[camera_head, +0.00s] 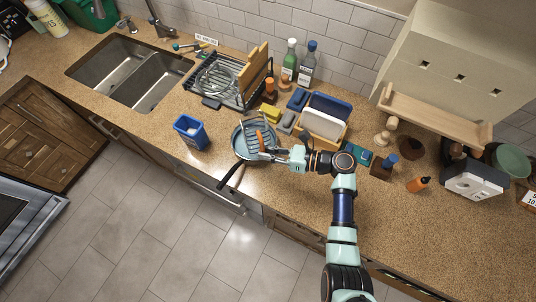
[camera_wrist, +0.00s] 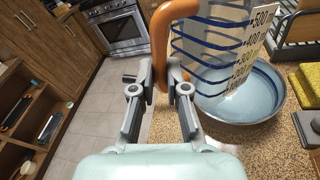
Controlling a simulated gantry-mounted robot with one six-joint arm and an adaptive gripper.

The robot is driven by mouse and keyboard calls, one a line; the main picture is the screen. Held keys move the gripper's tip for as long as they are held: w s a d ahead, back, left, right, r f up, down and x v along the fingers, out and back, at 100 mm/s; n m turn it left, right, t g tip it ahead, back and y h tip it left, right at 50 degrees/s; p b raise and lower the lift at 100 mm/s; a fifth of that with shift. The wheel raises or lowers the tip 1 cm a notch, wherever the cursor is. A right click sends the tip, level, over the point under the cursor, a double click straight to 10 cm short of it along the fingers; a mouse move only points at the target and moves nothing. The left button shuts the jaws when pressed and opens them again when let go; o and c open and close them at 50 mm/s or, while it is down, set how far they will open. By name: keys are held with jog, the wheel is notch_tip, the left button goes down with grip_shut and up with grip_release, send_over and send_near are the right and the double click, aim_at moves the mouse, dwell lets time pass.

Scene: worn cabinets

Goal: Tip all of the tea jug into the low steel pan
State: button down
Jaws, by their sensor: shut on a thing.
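My gripper (camera_head: 272,152) is shut on the orange handle of the tea jug (camera_wrist: 215,45). The jug is clear, with blue bands and a white measuring scale. In the head view the jug (camera_head: 250,127) is over the round pan (camera_head: 238,150), which looks blue-grey with a dark handle toward the counter's front edge. I cannot tell how much tea is in the jug or pan.
A blue container (camera_head: 190,132) stands left of the pan. A dish rack (camera_head: 228,85) is behind, with a yellow sponge (camera_head: 270,115) and a wooden rack of plates (camera_head: 324,122) to the right. Two bottles stand by the wall. Counter is clear front right.

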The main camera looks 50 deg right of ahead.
jog(key=shift+f+n+b, duration=0.3)
jog(key=shift+n+b, duration=0.05)
jog(key=shift+n, duration=0.05)
jog(key=f+b, duration=0.1)
jog(key=b, duration=0.1)
jog(key=w+f+n+t+b, duration=0.1)
jog(key=b, duration=0.1)
jog(key=n+b, duration=0.1)
jog(key=b, duration=0.2)
jog(key=shift+w+d+f+t, duration=0.15)
jog(key=shift+d+f+t, duration=0.25)
jog(key=shift+r, duration=0.1)
